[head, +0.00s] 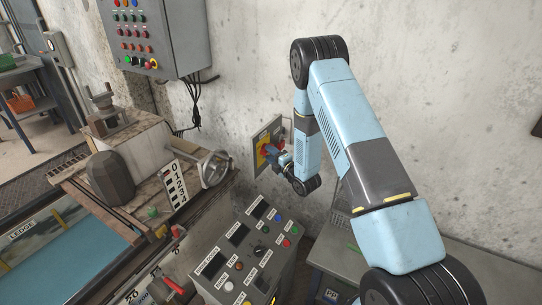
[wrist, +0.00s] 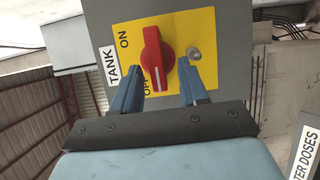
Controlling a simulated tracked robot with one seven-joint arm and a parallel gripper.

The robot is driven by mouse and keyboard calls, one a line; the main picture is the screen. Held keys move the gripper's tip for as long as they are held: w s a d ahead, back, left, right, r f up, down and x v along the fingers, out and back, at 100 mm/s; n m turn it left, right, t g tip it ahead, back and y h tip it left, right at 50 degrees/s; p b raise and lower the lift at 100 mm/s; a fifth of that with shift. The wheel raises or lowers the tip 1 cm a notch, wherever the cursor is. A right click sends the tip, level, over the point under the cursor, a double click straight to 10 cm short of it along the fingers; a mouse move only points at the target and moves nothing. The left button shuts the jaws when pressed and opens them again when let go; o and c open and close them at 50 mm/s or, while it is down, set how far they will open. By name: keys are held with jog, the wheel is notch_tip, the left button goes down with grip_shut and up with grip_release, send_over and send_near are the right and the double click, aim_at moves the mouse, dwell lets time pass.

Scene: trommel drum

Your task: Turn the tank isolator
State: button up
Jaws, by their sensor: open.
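The tank isolator is a red rotary knob (wrist: 157,60) on a yellow plate (wrist: 202,28) set in a grey box. A TANK label (wrist: 110,66) and the words ON and OFF sit beside the knob. The white mark on the knob points down toward OFF in the wrist view. My gripper (wrist: 160,78) is open, with one blue finger on each side of the knob's lower end; I cannot tell whether either touches it. In the head view my gripper (head: 275,158) is at the isolator box (head: 262,140) on the wall and partly covers the knob.
A grey control console (head: 240,255) with buttons stands below the isolator. A handwheel (head: 214,168) and a scale board are to the left. A button panel (head: 160,35) hangs at upper left. A grey bench (head: 480,270) is at lower right.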

jog(key=v, duration=1.3)
jog(key=shift+f, duration=0.1)
jog(key=w+d+r+m+g+h, duration=0.1)
jog(key=w+d+r+m+h, duration=0.15)
jog(key=r, duration=0.35)
jog(key=w+d+r+m+h, duration=0.1)
jog(key=w+r+m+h, duration=0.15)
jog(key=r, duration=0.45)
jog(key=s+d+r+m+g+h, duration=0.1)
jog(key=s+d+r+m+h, duration=0.2)
jog(key=r, duration=0.4)
jog(key=s+d+r+m+g+h, duration=0.1)
jog(key=s+d+r+m, duration=0.2)
jog(key=r+m, duration=0.3)
jog(key=s+r+m+g, duration=0.3)
jog(key=s+r+m, duration=0.2)
jog(key=s, duration=1.1)
jog(key=s+d+r+m+g+h, duration=0.1)
jog(key=s+r+m+g, duration=0.2)
jog(key=s, duration=1.3)
notch_tip(320, 180, up, 5)
jog(key=m, duration=0.3)
jog(key=shift+s+d, duration=0.25)
jog(key=shift+s, duration=0.1)
jog(key=shift+r, duration=0.1)
